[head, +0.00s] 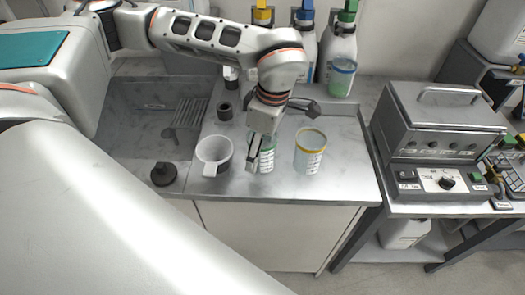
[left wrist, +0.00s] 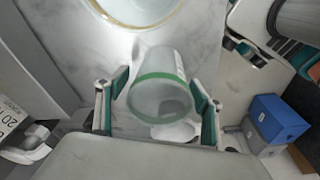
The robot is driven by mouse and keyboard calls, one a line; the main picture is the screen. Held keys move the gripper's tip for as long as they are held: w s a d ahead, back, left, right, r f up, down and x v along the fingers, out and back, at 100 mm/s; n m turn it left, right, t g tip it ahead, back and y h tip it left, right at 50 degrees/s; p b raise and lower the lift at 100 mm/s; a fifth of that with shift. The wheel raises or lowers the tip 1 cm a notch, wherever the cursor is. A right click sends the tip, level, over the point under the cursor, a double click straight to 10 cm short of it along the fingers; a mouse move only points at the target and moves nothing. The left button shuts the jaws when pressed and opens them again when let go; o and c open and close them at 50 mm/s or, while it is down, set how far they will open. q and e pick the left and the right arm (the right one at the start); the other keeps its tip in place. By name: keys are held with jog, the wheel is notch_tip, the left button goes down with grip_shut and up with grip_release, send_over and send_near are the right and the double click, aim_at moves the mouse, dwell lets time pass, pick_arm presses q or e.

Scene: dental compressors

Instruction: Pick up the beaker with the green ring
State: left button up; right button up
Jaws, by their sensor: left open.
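The beaker with the green ring (head: 267,157) stands on the metal counter (head: 345,178), partly hidden behind my left gripper (head: 259,148). In the left wrist view this clear beaker (left wrist: 160,95) lies between the two fingers of my left gripper (left wrist: 157,108), its green band near its rim. The gripper is open, with one finger on each side of the beaker. I cannot tell whether either finger touches it. A beaker with a yellow ring (head: 309,153) stands just to the right. My right gripper is not in view.
A white mug (head: 214,154) stands just left of the gripper, and a black stopper (head: 164,174) sits further left near the sink (head: 140,120). Bottles (head: 338,62) stand at the back. A metal unit (head: 440,125) is on the right.

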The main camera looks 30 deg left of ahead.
pick_arm(q)
jog(key=shift+a+f, duration=0.1)
jog(key=shift+f, duration=0.6)
jog(key=c, duration=1.1)
jog(key=shift+o, duration=0.2)
jog(key=shift+r, duration=0.1)
notch_tip(320, 180, up, 20)
jog(key=p, duration=0.1)
jog(key=shift+s, duration=0.1)
